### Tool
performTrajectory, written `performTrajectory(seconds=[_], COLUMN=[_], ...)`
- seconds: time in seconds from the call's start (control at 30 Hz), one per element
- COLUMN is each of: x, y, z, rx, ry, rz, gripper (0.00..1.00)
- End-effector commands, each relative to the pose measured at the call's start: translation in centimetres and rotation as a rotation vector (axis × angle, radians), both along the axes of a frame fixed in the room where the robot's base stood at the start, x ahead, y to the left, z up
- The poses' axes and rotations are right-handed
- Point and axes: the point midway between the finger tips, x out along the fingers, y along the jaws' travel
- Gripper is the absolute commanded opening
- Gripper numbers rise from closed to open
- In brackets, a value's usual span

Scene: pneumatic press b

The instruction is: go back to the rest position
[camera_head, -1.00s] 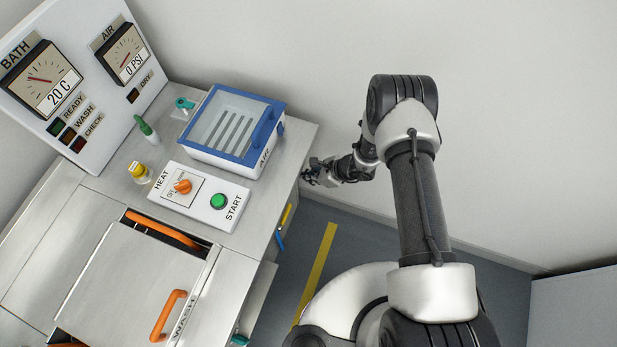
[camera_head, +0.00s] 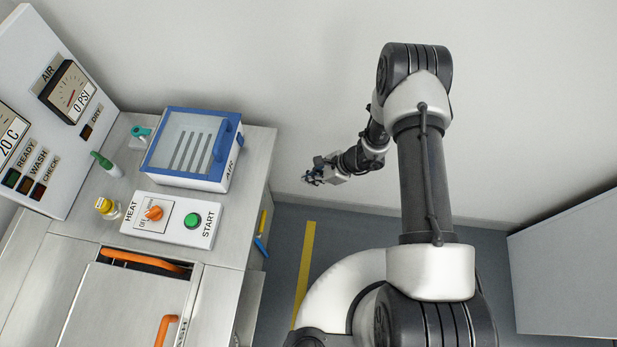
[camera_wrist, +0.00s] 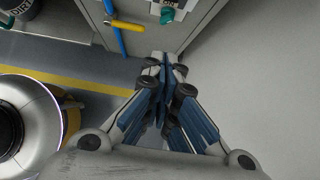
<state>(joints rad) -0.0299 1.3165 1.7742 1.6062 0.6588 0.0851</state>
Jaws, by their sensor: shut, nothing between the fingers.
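My gripper (camera_head: 314,177) is at the end of my folded arm, to the right of the machine bench and in front of the pale wall. It is clear of the bench and touches nothing that I can see. In the wrist view my gripper (camera_wrist: 166,66) shows with its blue-padded fingers brought together at the tips and nothing between them.
The bench carries a blue-framed box (camera_head: 192,148), a control panel with an orange knob and green START button (camera_head: 193,220), and a gauge board (camera_head: 62,90). A white cabinet (camera_head: 570,270) stands at right. A yellow stripe (camera_head: 305,265) marks the floor.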

Motion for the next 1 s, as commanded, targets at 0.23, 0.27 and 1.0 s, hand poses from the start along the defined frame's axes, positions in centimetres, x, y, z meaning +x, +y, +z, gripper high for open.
performTrajectory(seconds=[0.23, 0.27, 1.0], x=[0.0, 0.0, 1.3], y=[0.0, 0.0, -0.9], z=[0.0, 0.0, 27.7], rx=[0.000, 0.000, -0.055], ry=[0.000, 0.000, -0.445], rz=[0.000, 0.000, 0.580], gripper=[0.00, 0.00, 0.00])
